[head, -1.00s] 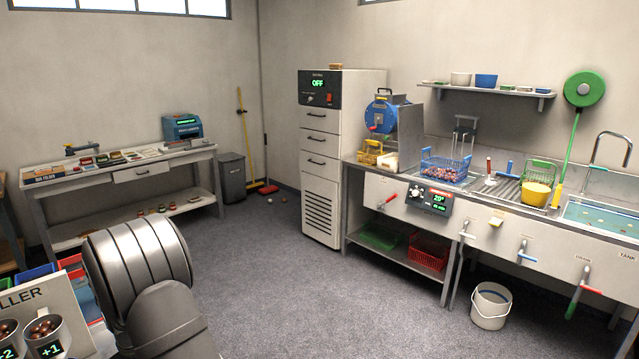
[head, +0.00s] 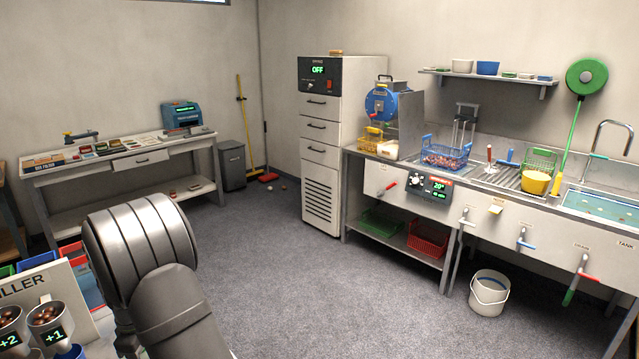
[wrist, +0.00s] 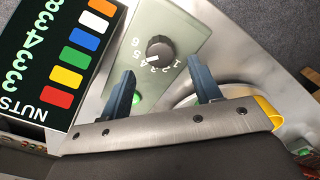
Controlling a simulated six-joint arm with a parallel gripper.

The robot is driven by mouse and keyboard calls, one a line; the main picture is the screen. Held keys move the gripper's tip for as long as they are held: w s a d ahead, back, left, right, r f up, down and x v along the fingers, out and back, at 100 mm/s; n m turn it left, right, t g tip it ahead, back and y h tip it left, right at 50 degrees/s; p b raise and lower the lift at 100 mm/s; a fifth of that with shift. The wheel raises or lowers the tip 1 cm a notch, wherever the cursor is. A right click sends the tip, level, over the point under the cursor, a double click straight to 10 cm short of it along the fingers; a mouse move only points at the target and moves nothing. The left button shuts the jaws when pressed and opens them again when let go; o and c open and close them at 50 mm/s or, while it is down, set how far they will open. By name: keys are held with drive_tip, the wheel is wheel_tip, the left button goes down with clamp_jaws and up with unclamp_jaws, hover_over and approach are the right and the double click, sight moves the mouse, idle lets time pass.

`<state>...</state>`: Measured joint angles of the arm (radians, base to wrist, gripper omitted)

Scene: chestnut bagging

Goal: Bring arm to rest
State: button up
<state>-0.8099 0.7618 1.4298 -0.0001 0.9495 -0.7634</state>
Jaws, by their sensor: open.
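My arm (head: 145,250) shows at the lower left of the head view, with its grey metal joint raised beside the filler. The gripper itself is out of the head view. In the wrist view my gripper (wrist: 165,90) shows two dark fingers standing well apart, with nothing visible between them. Behind the fingers is a grey-green panel with a black numbered knob (wrist: 159,49) and a green button (wrist: 137,97), partly covered by the left finger. A round metal rim (wrist: 185,90) shows behind the right finger.
A black NUTS display (wrist: 60,60) with coloured squares fills the wrist view's left. In the head view, the filler (head: 30,290) with cups of chestnuts is at lower left. The sink counter (head: 500,220) and white bucket (head: 489,293) stand right. The middle floor is clear.

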wheel_tip(320, 180, up, 9)
drive_tip(key=shift+f, duration=0.15)
idle(2.3)
